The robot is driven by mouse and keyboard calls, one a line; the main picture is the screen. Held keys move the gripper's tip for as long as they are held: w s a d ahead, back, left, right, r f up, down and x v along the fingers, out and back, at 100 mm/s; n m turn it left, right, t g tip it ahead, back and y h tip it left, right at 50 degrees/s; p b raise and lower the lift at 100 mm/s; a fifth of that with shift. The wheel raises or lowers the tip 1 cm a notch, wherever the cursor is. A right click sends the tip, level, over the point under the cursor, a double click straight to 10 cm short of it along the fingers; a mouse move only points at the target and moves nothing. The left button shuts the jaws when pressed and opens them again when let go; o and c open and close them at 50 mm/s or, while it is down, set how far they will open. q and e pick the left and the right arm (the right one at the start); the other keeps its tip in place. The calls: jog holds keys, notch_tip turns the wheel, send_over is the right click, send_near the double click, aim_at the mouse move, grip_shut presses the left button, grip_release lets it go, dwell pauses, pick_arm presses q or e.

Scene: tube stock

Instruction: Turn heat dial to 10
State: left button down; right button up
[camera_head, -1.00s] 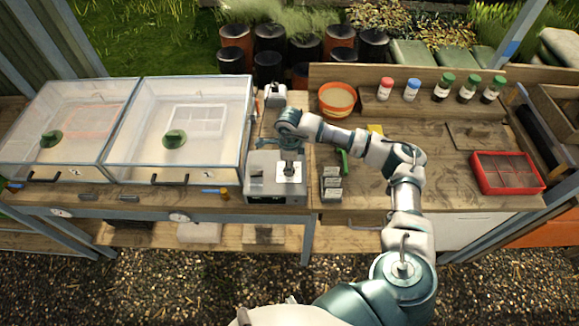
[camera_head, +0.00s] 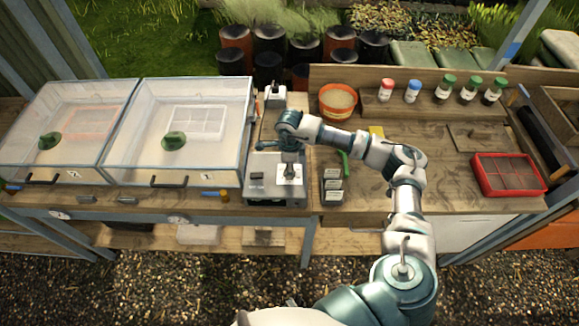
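A small grey box-shaped device (camera_head: 263,192) stands near the front edge of the bench, right of the clear-lidded boxes. It has a pale square patch on top and a small dark item at its top left. A heat dial on it is too small to make out. Two round white dial faces sit on the bench's front rail, one at the left (camera_head: 60,214) and one further right (camera_head: 178,219); their marks are unreadable. My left gripper is out of view.
Two clear-lidded boxes (camera_head: 190,88) fill the left bench. An orange pot (camera_head: 338,100), several bottles (camera_head: 444,88) and a red tray (camera_head: 508,173) are on the right bench, whose middle is mostly clear.

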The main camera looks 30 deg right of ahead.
jog(key=shift+r, duration=0.1)
jog(key=shift+r, duration=0.3)
notch_tip(320, 180, up, 11)
jog(key=shift+w, duration=0.1)
dwell(0.4)
